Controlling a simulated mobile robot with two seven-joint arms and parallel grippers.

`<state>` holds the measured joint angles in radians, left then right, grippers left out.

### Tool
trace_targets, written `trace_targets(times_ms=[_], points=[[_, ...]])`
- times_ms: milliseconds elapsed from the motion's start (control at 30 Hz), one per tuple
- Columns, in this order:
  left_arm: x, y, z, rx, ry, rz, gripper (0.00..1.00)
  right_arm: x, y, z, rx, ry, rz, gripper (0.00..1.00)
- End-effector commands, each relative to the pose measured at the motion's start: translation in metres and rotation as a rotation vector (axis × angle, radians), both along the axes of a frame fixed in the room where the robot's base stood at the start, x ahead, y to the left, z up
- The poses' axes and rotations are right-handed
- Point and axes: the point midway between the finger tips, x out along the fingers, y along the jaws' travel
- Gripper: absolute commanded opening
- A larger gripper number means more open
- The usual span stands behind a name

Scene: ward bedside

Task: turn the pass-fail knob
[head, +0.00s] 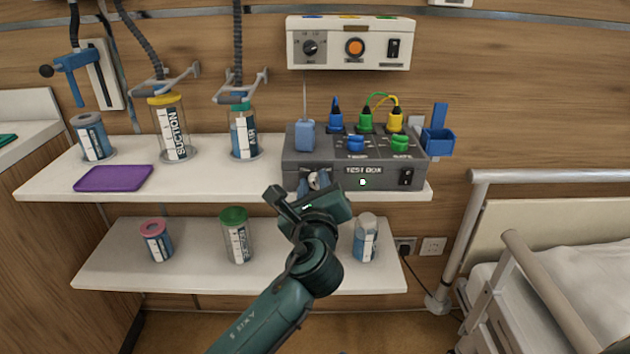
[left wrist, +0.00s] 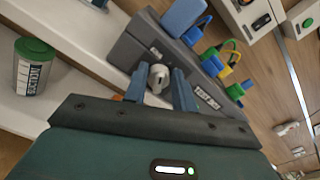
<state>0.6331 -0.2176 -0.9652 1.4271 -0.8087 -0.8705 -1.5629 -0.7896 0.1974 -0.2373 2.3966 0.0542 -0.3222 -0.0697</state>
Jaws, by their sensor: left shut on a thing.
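The grey test box (head: 340,176) stands on the upper shelf, with a silver knob (head: 313,181) low on the left of its front face. I take this as the pass-fail knob; its marking is too small to read. My left gripper (head: 316,187) reaches up from below to this front face. In the left wrist view, the blue fingers (left wrist: 160,84) stand on either side of the silver knob (left wrist: 158,75) and are shut on it. The fingers partly hide the knob in the head view. My right gripper is not in view.
The box top carries a blue block (head: 305,135), coloured plugs and two knobs, blue (head: 356,144) and green (head: 399,143). Canisters and a purple mat (head: 114,178) lie left on the upper shelf (head: 200,184). The lower shelf (head: 190,273) holds several jars. A bed rail (head: 545,176) stands right.

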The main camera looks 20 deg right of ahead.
Motion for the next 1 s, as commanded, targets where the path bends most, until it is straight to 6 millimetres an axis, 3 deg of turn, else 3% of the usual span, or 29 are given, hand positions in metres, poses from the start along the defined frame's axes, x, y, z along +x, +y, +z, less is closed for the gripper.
trace_targets(times_ms=[400, 1000], points=[[-0.0001, 0.0013, -0.0026, -0.234, 0.070, 0.001, 0.04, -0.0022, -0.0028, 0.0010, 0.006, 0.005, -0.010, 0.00], [0.0001, 0.0016, -0.0028, -0.289, 0.085, 0.000, 0.04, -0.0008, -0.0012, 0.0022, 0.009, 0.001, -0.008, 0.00]])
